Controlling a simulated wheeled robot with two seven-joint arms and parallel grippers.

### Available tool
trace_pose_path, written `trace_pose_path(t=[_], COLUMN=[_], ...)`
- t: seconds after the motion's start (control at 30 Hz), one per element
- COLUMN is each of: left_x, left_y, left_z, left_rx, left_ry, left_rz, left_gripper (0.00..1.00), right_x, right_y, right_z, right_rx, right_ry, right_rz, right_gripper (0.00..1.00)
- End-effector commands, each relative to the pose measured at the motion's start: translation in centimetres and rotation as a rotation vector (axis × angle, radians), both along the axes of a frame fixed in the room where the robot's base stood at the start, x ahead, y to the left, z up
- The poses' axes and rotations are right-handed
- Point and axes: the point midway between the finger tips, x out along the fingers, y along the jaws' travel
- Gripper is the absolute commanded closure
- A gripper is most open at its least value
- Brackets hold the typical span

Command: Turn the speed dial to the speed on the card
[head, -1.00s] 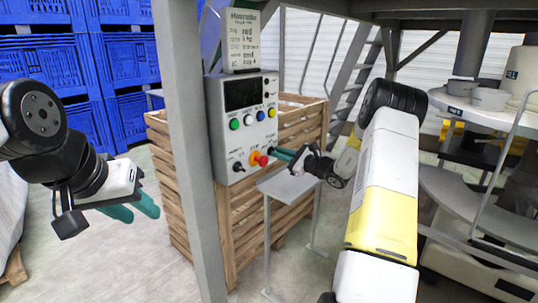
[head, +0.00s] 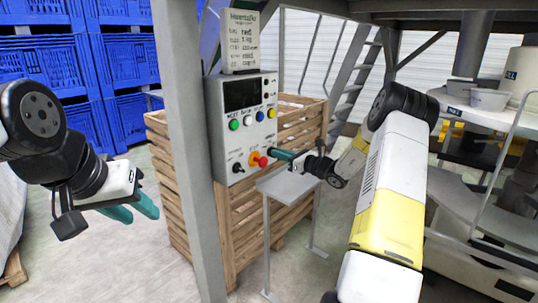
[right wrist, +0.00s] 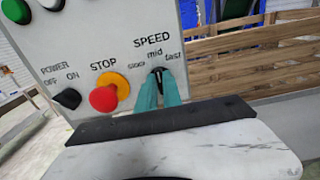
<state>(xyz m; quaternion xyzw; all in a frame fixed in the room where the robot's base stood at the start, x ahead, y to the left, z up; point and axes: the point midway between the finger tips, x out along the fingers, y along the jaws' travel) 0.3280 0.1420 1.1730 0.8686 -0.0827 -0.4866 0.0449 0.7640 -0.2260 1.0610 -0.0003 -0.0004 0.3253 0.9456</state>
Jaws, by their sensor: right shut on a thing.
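The grey control box (head: 214,128) carries the speed dial (right wrist: 158,70) at its lower right, a small black knob under the word SPEED, with slow, mid and fast around it. My right gripper (right wrist: 160,84) is shut on the dial, its teal fingers on either side. The fingers hide most of the knob, so I cannot tell its exact setting. In the head view my right gripper (head: 275,153) reaches the box from the right. The white card (head: 241,42) stands on top of the box; its lines are too small to read surely. My left gripper (head: 135,210) is open and empty, far left.
Left of the dial are a red stop button on yellow (right wrist: 104,97) and a black power knob (right wrist: 67,99). A grey post (head: 187,150) stands between my left gripper and the box. A small grey shelf (head: 288,188) lies below my right gripper. A wooden crate (head: 170,190) stands behind.

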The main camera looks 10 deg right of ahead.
Motion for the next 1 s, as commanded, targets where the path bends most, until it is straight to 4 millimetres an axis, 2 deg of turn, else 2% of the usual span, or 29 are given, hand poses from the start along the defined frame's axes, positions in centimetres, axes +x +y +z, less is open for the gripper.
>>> trace_pose_path(t=[0.33, 0.37, 0.43, 0.47, 0.8, 1.0], left_x=[0.0, 0.0, 0.0, 0.0, 0.0, 0.0], left_y=[0.0, 0.0, 0.0, 0.0, 0.0, 0.0], left_z=[0.0, 0.0, 0.0, 0.0, 0.0, 0.0], left_rx=[0.0, 0.0, 0.0, 0.0, 0.0, 0.0], left_ry=[0.0, 0.0, 0.0, 0.0, 0.0, 0.0], left_rz=[0.0, 0.0, 0.0, 0.0, 0.0, 0.0], left_gripper=[0.64, 0.64, 0.64, 0.64, 0.64, 0.64], right_x=[0.0, 0.0, 0.0, 0.0, -0.2, -2.4], right_y=[0.0, 0.0, 0.0, 0.0, -0.2, -2.1], right_z=[-0.1, -0.1, -0.1, -0.1, 0.0, -0.1], right_rx=[0.0, 0.0, 0.0, 0.0, 0.0, 0.0], right_ry=[0.003, 0.003, 0.003, 0.003, 0.001, 0.003], right_rz=[-0.001, -0.001, -0.001, -0.001, -0.001, -0.004], right_gripper=[1.0, 0.84, 0.7, 0.68, 0.68, 0.68])
